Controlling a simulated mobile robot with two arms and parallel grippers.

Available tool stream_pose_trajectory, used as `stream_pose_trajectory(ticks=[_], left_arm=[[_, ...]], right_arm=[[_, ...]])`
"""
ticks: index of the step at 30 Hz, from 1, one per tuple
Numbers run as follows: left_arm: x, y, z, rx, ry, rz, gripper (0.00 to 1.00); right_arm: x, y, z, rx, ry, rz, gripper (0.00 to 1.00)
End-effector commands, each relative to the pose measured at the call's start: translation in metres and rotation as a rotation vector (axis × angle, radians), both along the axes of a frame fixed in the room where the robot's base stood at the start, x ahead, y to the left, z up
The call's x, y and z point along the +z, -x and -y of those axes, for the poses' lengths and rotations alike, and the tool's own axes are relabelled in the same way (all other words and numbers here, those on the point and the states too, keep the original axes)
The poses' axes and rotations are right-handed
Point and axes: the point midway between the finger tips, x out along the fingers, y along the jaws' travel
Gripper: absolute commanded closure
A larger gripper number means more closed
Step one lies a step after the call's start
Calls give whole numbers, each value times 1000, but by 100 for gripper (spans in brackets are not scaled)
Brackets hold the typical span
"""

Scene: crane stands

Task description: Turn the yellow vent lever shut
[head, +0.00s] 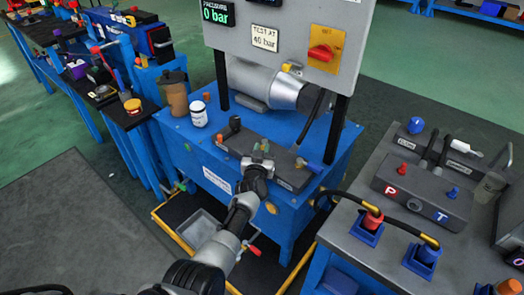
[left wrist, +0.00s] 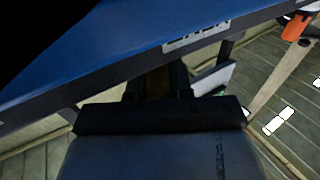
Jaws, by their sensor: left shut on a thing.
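My left gripper (head: 258,160) reaches over the front edge of the blue tank unit (head: 180,150), at the grey valve block (head: 290,172) on its top. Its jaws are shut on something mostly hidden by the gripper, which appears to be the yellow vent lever. In the left wrist view the dark gripper (left wrist: 158,85) shows a dim brownish-yellow patch between its fingers. The lever's angle cannot be told. My right gripper is not in view.
A grey panel (head: 282,50) with a red knob (head: 320,52) and a 0 bar display (head: 217,12) stands behind. A white jar (head: 199,113) and brown bottle (head: 175,94) stand left of the block. A right bench (head: 345,212) holds hoses. Open floor lies left.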

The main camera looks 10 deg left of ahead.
Motion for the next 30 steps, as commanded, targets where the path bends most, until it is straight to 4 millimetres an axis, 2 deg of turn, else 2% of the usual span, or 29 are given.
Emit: stream_pose_trajectory(ticks=[17,18,23,30], left_arm=[[-2,-1,0,9,-2,-3,100],[-2,-1,0,9,-2,-3,77],[-1,-1,0,9,-2,-2,53],[0,-1,0,9,-1,-1,53]], right_arm=[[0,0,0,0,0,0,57],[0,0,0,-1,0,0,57],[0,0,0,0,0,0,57],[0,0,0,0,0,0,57]])
